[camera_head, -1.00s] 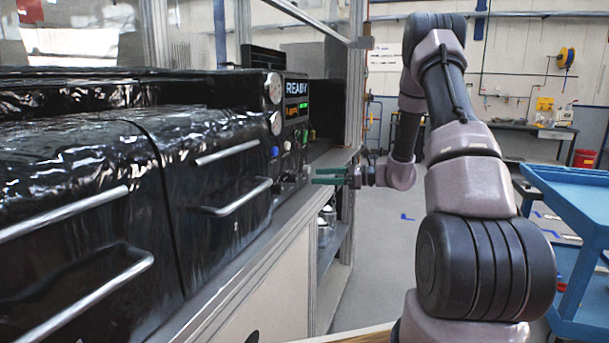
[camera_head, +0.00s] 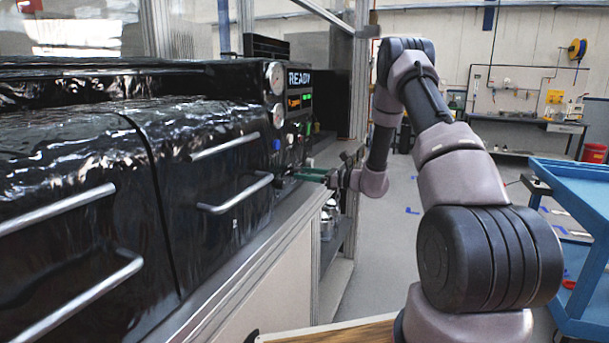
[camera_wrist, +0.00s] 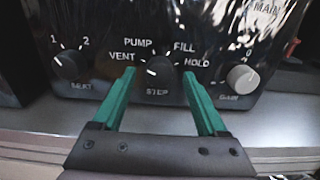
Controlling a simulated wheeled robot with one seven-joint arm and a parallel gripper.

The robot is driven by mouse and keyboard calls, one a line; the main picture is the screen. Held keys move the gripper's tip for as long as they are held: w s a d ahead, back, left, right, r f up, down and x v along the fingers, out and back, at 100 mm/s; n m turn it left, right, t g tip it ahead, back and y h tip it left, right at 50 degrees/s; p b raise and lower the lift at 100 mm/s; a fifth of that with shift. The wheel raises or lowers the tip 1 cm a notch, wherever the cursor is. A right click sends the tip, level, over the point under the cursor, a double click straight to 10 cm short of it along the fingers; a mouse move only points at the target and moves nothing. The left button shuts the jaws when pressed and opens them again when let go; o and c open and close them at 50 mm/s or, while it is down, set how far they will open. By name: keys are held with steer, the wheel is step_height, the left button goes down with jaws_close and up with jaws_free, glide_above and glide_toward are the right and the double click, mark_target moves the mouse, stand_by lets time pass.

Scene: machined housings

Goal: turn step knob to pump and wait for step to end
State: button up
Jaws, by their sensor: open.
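The black STEP knob (camera_wrist: 161,72) is on the dark panel in the wrist view. VENT, PUMP, FILL and HOLD are printed in an arc above it. A white mark shows on the knob's left side, nearest the VENT side; its exact setting is hard to tell. My gripper (camera_wrist: 159,76) is open, its two green fingers on either side of the knob, with gaps showing. In the head view my gripper (camera_head: 308,174) reaches the panel's lower part from the right, and the knob cannot be made out.
The black SEAT knob (camera_wrist: 71,65) is left of STEP and the grey GAIN knob (camera_wrist: 242,77) is right. Drawer handles (camera_head: 236,194) stick out left of my gripper. A blue cart (camera_head: 572,185) stands at the right.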

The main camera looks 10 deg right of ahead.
steer(key=shift+w+a, duration=0.15)
steer(key=shift+a, duration=0.1)
jaws_close()
steer(key=m, duration=0.4)
steer(key=shift+m, duration=2.3)
